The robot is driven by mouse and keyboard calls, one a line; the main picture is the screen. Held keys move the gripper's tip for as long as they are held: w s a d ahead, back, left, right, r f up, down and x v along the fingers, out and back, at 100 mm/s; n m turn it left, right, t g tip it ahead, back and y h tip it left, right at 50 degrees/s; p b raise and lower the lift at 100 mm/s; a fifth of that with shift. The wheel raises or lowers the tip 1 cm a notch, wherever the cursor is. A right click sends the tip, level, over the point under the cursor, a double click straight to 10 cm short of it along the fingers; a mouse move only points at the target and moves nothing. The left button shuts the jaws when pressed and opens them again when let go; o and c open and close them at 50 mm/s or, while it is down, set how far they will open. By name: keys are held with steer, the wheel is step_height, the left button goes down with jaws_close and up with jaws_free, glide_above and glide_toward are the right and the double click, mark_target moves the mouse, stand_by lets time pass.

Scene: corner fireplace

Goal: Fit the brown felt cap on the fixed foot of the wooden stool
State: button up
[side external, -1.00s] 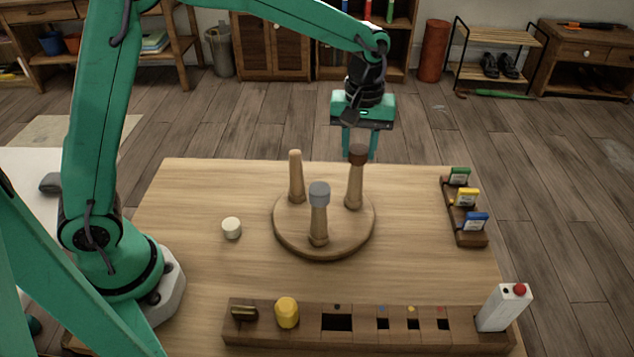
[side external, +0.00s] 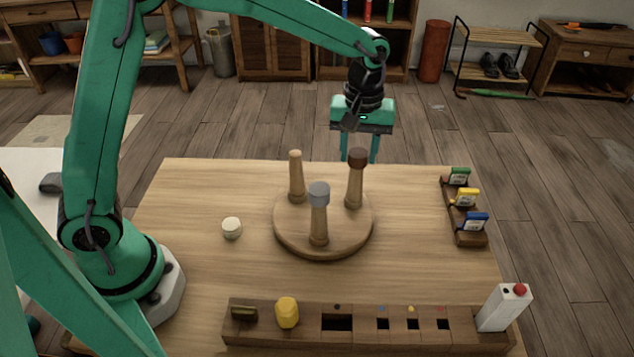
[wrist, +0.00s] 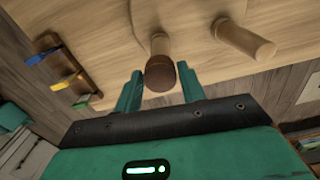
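The round wooden stool (side external: 283,225) lies upside down on the table with three feet pointing up. The dark brown felt cap (side external: 357,159) sits on the end of the back-right foot (side external: 355,189). A grey cap (side external: 319,194) covers the front foot, and the back-left foot (side external: 296,176) is bare. My gripper (side external: 359,160) is at the back-right foot, its fingers apart on either side of the cap. In the wrist view the brown cap (wrist: 160,76) shows between the open fingertips (wrist: 160,78), with gaps on both sides.
A cream round piece (side external: 231,228) lies left of the stool. A wooden rack (side external: 275,338) with a yellow piece (side external: 287,312) runs along the front. A white box with a red button (side external: 503,308) stands front right. A holder with coloured tags (side external: 470,238) is at the right.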

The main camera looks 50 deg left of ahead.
steer(key=o, duration=0.4)
steer(key=shift+c, duration=0.2)
steer(key=shift+r, duration=3.9)
steer(key=shift+s+a+r, duration=0.35)
steer(key=shift+s+r, duration=0.05)
steer(key=s+a+r+m+t, duration=0.3)
steer(key=s+a+r+m, duration=0.15)
steer(key=s+a, duration=0.4)
steer(key=s+a+f+m+t, duration=0.1)
steer(key=s, duration=0.5)
steer(key=s+a+f+m+t, duration=0.1)
steer(key=s+m, duration=0.1)
steer(key=s, duration=0.5)
steer(key=shift+s+a+f+t, duration=0.2)
steer(key=shift+a+f+t, duration=0.1)
steer(key=shift+a+f, duration=0.1)
